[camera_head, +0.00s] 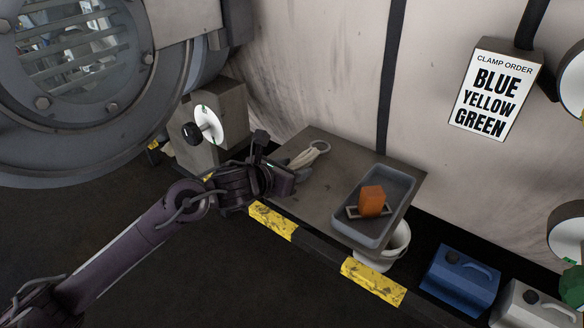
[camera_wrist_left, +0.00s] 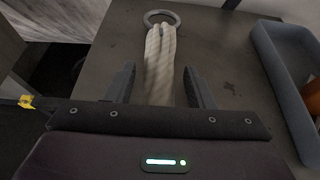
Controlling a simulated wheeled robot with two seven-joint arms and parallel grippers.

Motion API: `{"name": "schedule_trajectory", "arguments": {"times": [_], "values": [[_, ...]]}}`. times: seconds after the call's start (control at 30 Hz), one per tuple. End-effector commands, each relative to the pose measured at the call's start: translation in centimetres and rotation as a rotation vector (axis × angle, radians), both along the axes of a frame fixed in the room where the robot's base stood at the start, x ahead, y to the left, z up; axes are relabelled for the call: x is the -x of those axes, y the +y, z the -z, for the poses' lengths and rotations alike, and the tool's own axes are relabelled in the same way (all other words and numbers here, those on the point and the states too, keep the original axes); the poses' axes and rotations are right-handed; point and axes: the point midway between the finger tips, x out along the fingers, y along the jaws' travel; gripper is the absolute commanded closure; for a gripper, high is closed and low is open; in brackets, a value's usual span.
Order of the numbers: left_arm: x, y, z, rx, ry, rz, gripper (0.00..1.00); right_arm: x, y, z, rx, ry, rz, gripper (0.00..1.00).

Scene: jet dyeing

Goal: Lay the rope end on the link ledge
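A cream rope end (camera_head: 305,156) with a grey metal ring (camera_head: 321,146) lies on a flat grey-brown ledge (camera_head: 322,192) by the wall; I cannot tell if this is the link ledge. My left gripper (camera_head: 291,176) is low at the ledge's left end. In the left wrist view, its two dark fingers (camera_wrist_left: 158,69) stand apart on either side of the doubled rope (camera_wrist_left: 160,58), with gaps on both sides. The ring (camera_wrist_left: 161,17) lies beyond the fingertips. The rope's near part is hidden behind the gripper body. My right gripper is in neither view.
A grey-blue tray (camera_head: 367,234) with an orange block (camera_head: 372,200) sits on the ledge's right part. A white bucket (camera_head: 398,240), a blue canister (camera_head: 459,281) and a white canister (camera_head: 528,308) stand lower right. A round machine door (camera_head: 120,140) is at left.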

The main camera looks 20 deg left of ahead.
Motion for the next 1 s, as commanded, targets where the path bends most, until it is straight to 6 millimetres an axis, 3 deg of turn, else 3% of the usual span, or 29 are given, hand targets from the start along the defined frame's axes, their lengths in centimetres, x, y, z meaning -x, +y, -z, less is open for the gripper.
{"name": "schedule_trajectory", "arguments": {"times": [0.27, 0.7, 1.0], "values": [[0.0, 0.0, -0.4, 0.001, 0.000, 0.000, 0.52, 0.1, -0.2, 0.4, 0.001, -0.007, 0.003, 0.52], [7.9, 2.8, -3.4, -0.009, 0.003, 0.003, 0.52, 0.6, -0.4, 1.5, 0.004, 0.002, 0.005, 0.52], [10.0, 3.8, -4.4, -0.002, 0.001, -0.004, 0.52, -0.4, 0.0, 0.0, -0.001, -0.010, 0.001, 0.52]]}}
